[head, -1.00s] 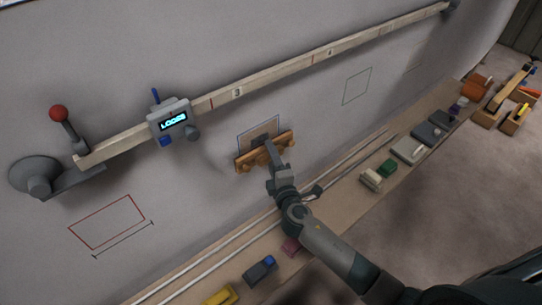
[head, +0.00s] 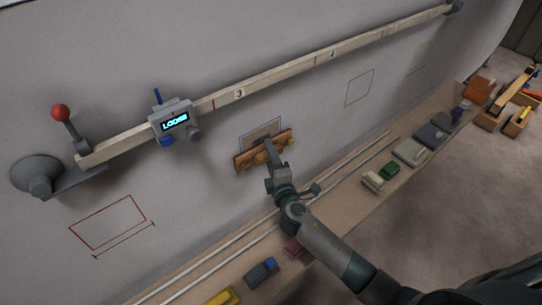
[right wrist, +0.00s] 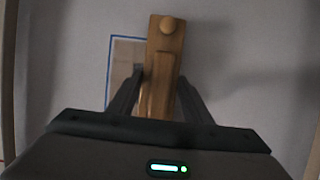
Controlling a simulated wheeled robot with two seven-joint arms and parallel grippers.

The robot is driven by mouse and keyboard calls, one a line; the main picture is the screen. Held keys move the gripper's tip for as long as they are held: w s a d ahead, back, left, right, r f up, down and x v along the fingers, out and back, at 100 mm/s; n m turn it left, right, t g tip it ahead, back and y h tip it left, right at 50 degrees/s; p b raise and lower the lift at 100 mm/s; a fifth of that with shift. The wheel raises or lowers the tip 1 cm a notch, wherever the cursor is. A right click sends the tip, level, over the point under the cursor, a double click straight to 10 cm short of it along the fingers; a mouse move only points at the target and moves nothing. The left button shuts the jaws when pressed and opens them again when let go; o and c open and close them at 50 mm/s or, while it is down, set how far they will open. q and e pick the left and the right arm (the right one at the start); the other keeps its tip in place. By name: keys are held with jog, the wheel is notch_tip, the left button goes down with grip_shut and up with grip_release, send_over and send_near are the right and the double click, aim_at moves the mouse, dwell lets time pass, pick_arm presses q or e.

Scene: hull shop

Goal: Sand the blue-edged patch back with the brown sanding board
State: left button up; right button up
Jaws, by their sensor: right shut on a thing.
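The brown sanding board (head: 246,160) is at the hull wall, over the lower part of the blue-edged patch (head: 262,130). My right gripper (head: 268,146) is shut on the board's middle. In the right wrist view the board (right wrist: 163,62) stands upright between my fingers, with a round knob at its top. The patch (right wrist: 122,62) shows to its left, with a blue outline and a brownish inside; the board hides its right part. I cannot tell whether the board touches the wall. My left gripper is not in view.
A wooden rail (head: 290,74) crosses the wall above, carrying a gauge (head: 175,122) reading LOOSE. A red-knobbed lever (head: 60,114) is at left. A red-outlined area (head: 108,222) and a grey-outlined area (head: 359,88) flank the patch. Below, a shelf (head: 335,187) holds rods and several blocks.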

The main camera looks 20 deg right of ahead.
aim_at(265, 131)
jog(key=shift+w+a, duration=0.1)
jog(key=shift+w, duration=0.15)
jog(key=shift+r, duration=0.1)
jog(key=shift+r+p, duration=1.2)
jog(key=shift+r, duration=0.35)
jog(key=shift+w+r+p, duration=0.1)
jog(key=shift+r+p, duration=1.3)
jog(key=shift+r, duration=0.15)
jog(key=shift+f, duration=0.1)
jog(key=shift+f+b, duration=1.6)
jog(key=shift+f, duration=0.1)
